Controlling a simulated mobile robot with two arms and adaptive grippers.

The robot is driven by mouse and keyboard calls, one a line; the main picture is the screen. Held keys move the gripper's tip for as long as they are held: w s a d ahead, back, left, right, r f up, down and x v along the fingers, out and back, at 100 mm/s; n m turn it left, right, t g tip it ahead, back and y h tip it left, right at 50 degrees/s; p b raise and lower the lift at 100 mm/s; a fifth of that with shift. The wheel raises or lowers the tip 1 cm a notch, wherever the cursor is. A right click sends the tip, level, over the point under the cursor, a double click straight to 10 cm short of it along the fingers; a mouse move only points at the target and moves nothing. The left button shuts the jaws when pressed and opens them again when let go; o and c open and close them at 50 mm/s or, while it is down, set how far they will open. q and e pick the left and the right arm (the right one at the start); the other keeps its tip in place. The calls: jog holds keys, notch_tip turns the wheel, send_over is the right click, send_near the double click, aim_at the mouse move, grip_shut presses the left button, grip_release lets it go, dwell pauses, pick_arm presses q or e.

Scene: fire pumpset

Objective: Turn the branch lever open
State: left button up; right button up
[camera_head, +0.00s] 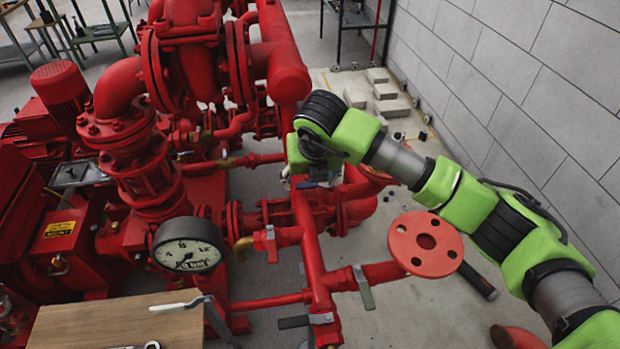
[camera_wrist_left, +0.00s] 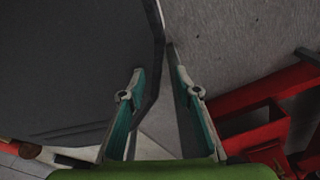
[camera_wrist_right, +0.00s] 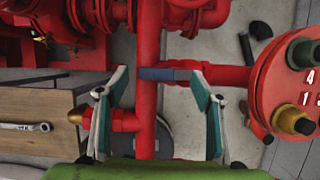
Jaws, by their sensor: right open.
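I cannot tell which is the branch lever. My right gripper (camera_head: 322,182) is over the red pipes, partly hidden by its wrist. In the right wrist view it is open (camera_wrist_right: 158,78), with a blue-grey lever (camera_wrist_right: 170,74) crossing the red pipe between its fingertips; contact is unclear. My left gripper (camera_wrist_left: 157,70) is open and empty, only in its wrist view.
A pressure gauge (camera_head: 188,245) stands left of the pipes, above a wooden bench top (camera_head: 110,322) with wrenches. A red flange (camera_head: 426,243) sticks out at right. A block wall (camera_head: 540,80) bounds the right side. Bare floor (camera_head: 400,215) shows between.

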jog(key=v, duration=1.1)
jog(key=shift+s+r, duration=0.25)
jog(key=shift+r, duration=0.1)
jog(key=shift+f, duration=0.1)
